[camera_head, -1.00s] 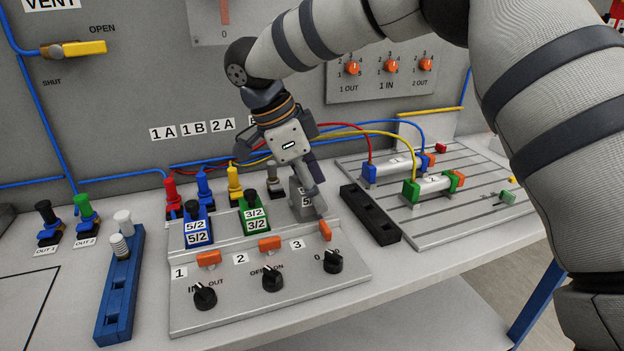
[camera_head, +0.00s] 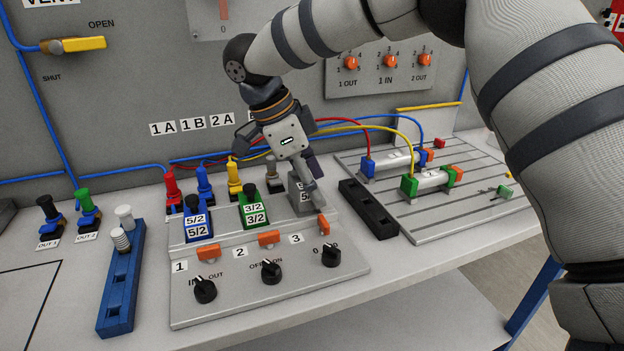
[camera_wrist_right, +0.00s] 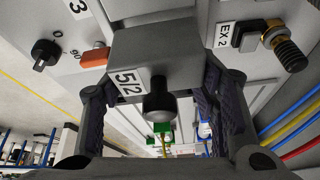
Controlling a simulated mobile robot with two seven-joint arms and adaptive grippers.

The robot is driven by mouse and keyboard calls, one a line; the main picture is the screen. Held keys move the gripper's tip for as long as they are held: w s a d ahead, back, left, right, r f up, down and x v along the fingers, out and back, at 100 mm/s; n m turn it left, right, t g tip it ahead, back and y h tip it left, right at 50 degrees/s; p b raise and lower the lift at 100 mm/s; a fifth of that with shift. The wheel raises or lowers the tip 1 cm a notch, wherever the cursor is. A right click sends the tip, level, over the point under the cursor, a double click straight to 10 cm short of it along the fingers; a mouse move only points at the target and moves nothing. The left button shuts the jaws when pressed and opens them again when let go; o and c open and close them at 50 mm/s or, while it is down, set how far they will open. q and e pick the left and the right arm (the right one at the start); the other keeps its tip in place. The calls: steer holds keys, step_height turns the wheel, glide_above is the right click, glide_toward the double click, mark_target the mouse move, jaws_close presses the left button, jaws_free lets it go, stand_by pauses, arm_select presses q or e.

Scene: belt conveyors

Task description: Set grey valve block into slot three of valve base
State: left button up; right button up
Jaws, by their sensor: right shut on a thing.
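The grey valve block (camera_head: 303,199) stands at the third place of the valve base (camera_head: 270,297), right of the green block. It also shows in the right wrist view (camera_wrist_right: 158,45), with a white 5/2 label and a black knob. My right gripper (camera_head: 303,176) is shut on the grey valve block from above, with a finger on each side. The block's underside is hidden, so I cannot tell whether it sits fully in slot three. A blue 5/2 block (camera_head: 198,222) is in slot one and a green 3/2 block (camera_head: 254,209) in slot two. My left gripper is not in view.
A black rail (camera_head: 368,209) lies just right of the base, with the cylinder plate (camera_head: 440,225) beyond it. A blue rack (camera_head: 121,290) stands at left. Coloured hoses (camera_head: 400,128) run behind the gripper. Orange levers and black knobs line the base's front.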

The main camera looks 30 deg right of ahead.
stand_by(0.4)
steer(key=shift+f, duration=0.35)
steer(key=shift+f, duration=0.4)
stand_by(0.5)
steer(key=shift+s+f, duration=0.25)
steer(key=shift+f, duration=0.45)
steer(key=o, duration=1.4)
steer(key=shift+f, duration=0.1)
steer(key=shift+w, duration=0.1)
steer(key=shift+w+r, duration=0.1)
steer(key=shift+r, duration=0.25)
